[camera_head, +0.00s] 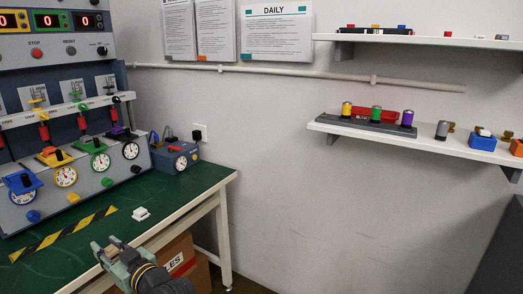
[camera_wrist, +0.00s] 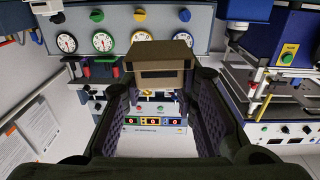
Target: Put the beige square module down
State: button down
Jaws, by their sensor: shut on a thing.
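The beige square module (camera_wrist: 160,60) sits between the fingertips of my gripper in the wrist view, with a dark band across its near face. My gripper (camera_wrist: 160,82) is shut on it, one dark ridged finger on each side. In the head view my gripper (camera_head: 106,245) is at the front edge of the green-topped bench (camera_head: 190,192), pointing toward the test panel. I cannot make out the module clearly between the fingers there.
A small white piece (camera_head: 141,213) lies on the bench beyond my gripper. A yellow-black striped strip (camera_head: 62,235) lies to the left. The test panel (camera_head: 125,172) with dials and knobs stands behind, with a blue box (camera_head: 175,158) at its right. Bare green surface lies between.

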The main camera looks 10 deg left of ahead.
jog(key=w+d+f+m+t+h, duration=0.35)
jog(key=w+d+f, duration=0.35)
jog(key=d+f, duration=0.25)
jog(key=w+d+f+m+t+h, duration=0.35)
jog(key=w+d+f, duration=0.4)
jog(key=f, duration=0.35)
jog(key=s+d+f+m+t+h, duration=0.1)
jog(key=d+f+m+h, duration=0.1)
jog(key=d+f, duration=0.4)
jog(key=s+d+f+m+t+h, duration=0.1)
jog(key=d+f+h, duration=0.3)
jog(key=d, duration=0.8)
jog(key=s+d+f+m+t+h, duration=0.1)
jog(key=s+d+f+m+h, duration=0.1)
jog(key=d+f, duration=0.6)
jog(key=shift+s+d+f+m+h, duration=0.3)
jog(key=shift+d+m+h, duration=0.2)
jog(key=shift+d+h, duration=0.2)
jog(key=shift+a, duration=0.2)
jog(key=shift+s, duration=0.1)
